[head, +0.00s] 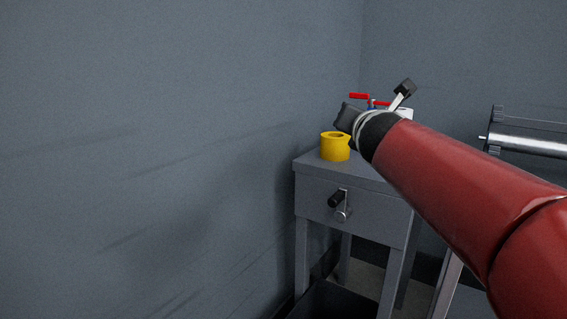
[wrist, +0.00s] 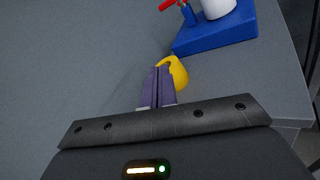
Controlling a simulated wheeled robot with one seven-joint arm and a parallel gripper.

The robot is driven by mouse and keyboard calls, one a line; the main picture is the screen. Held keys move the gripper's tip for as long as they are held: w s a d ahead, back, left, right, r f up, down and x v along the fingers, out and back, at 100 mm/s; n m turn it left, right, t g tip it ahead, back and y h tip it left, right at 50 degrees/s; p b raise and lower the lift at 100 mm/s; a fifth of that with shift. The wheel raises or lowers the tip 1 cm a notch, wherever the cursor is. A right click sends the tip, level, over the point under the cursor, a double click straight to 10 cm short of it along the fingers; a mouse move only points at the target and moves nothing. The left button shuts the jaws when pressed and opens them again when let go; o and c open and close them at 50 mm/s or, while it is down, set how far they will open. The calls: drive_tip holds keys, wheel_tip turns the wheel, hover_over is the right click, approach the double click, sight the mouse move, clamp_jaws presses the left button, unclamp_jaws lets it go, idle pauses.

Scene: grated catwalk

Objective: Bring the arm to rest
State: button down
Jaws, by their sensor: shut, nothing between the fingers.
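My arm reaches in from the right in the head view, and my gripper (head: 345,117) is at its far end, above the grey cabinet top. The arm hides part of the gripper there. In the wrist view my gripper's fingers (wrist: 157,84) are together with nothing between them. A yellow roll (head: 335,147) stands on the cabinet's near left corner, just below the gripper in the head view. In the wrist view the yellow roll (wrist: 178,72) shows partly behind the fingers; I cannot tell the exact gap.
A grey cabinet (head: 315,163) with a drawer stands against the walls. A blue base (wrist: 215,35) with a red-handled valve (head: 359,96) and a white cylinder (wrist: 215,8) sits on it, partly hidden by my arm. A metal roller frame (head: 530,145) is at right. The left wall side is clear.

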drive_tip(key=s+d+f+m+g+h+p, duration=0.1)
drive_tip(key=s+d+f+m+g+p, duration=0.2)
drive_tip(key=s+m, duration=0.55)
drive_tip(key=s+d+f+m+g+h+p, duration=0.1)
drive_tip(key=s+f+m+g+p, duration=0.2)
drive_tip(key=s+f+m, duration=0.5)
drive_tip(key=s+a+f+m+g+y+p, duration=0.1)
drive_tip(key=s+a+f+m+g+p, duration=0.1)
drive_tip(key=s+f+m, duration=0.2)
drive_tip(key=s+a+f+m+g+y+p, duration=0.2)
drive_tip(key=s+f+m+g, duration=0.1)
drive_tip(key=s+m, duration=0.7)
drive_tip(key=shift+s+f, duration=0.3)
drive_tip(key=shift+f, duration=0.55)
